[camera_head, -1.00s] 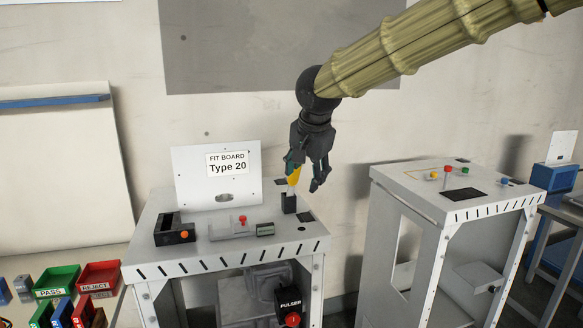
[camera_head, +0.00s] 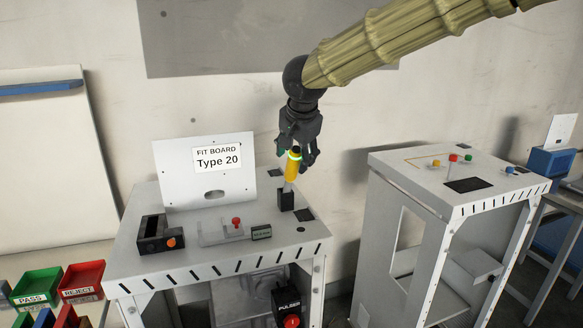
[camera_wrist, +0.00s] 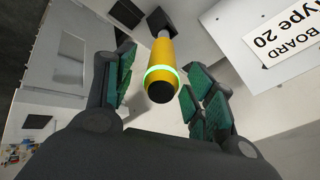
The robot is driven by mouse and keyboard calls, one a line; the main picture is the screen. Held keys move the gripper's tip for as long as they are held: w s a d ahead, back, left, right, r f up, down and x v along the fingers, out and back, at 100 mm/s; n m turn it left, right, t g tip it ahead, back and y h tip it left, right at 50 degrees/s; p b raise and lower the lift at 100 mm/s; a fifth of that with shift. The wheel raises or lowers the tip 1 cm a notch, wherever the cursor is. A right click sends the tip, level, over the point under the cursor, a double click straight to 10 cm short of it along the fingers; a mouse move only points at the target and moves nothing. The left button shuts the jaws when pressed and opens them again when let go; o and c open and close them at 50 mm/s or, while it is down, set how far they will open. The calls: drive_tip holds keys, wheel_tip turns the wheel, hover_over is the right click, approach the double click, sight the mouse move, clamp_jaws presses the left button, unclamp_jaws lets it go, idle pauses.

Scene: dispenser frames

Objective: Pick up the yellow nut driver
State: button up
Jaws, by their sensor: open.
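The yellow nut driver (camera_head: 292,166) stands upright in a small black holder (camera_head: 286,199) on the white bench top, right of the fit board. Its handle has a glowing pale green ring and a black end cap. My gripper (camera_head: 300,157) is open and points down at the handle's upper end. In the wrist view the driver's handle (camera_wrist: 160,72) lies between the green-padded fingers of my gripper (camera_wrist: 158,88), with a visible gap on each side. The black holder also shows in the wrist view (camera_wrist: 160,19).
The white fit board (camera_head: 205,170) marked Type 20 stands at the back of the bench. A black box (camera_head: 154,238) and a small grey fixture (camera_head: 215,231) sit left of the holder. Another white bench (camera_head: 440,185) stands to the right.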

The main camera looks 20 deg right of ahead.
sight(293, 179)
drive_tip(key=shift+w+f+p, duration=0.1)
drive_tip(key=shift+f+p, duration=0.2)
drive_tip(key=shift+p, duration=0.15)
drive_tip(key=shift+p+x, duration=0.85)
drive_tip(key=shift+x, duration=0.35)
drive_tip(key=shift+p+x, duration=0.3)
drive_tip(key=shift+x, duration=0.8)
drive_tip(key=shift+a, duration=0.15)
drive_tip(key=shift+c, duration=0.3)
clamp_jaws()
